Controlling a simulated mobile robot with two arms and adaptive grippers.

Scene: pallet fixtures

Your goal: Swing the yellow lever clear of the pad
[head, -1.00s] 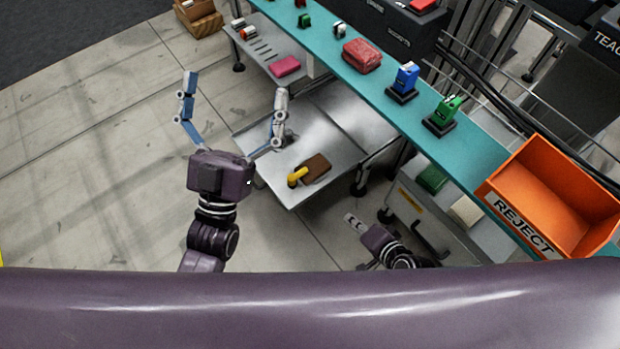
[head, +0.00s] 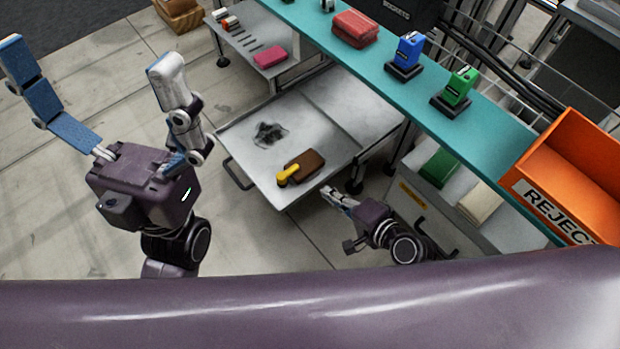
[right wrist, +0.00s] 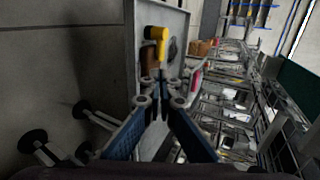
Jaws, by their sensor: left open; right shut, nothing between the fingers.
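The yellow lever (head: 288,175) is on the metal tray table (head: 300,115), near its front corner. It lies against a brown pad (head: 308,162) and overlaps the pad's left part. In the right wrist view the lever (right wrist: 157,36) is ahead, beyond the fingertips, with the brown pad (right wrist: 149,62) beside it. My right gripper (head: 328,193) is shut and empty, just right of the tray's front corner and apart from the lever. My left gripper (head: 95,75) is wide open and empty, over the floor left of the tray.
An orange reject bin (head: 560,165) stands at the right.

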